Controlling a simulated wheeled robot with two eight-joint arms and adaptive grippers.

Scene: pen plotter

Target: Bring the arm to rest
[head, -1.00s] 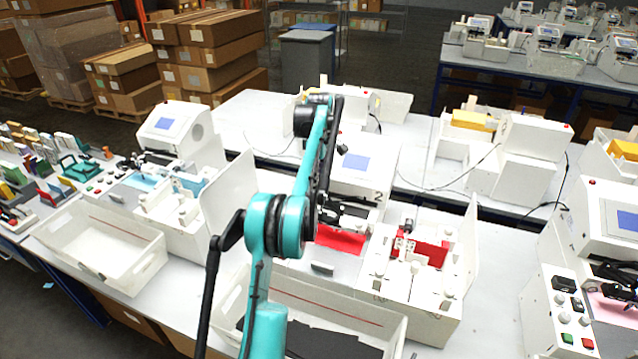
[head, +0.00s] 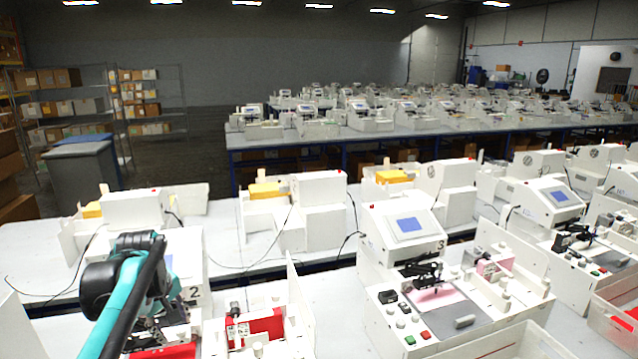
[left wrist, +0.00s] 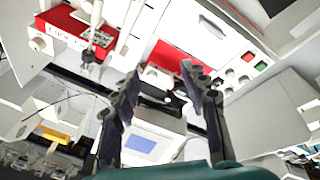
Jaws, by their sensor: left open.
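My left arm, teal and black, comes in at the lower left of the head view. Its gripper (head: 150,335) is partly hidden behind the arm, near the red plate (head: 165,351) of the plotter (head: 190,255) marked 2. In the left wrist view the left gripper (left wrist: 155,85) shows two dark fingers spread apart with nothing between them. Beyond them are the red plate (left wrist: 185,62) and the plotter's screen (left wrist: 140,144). My right gripper is in neither view.
A white fixture with a red block (head: 262,324) stands right of plotter 2. Plotter 3 (head: 400,232), with a pink plate, stands further right. More white machines (head: 318,205) with yellow parts line the table behind. An upright white panel (head: 300,300) stands beside the fixture.

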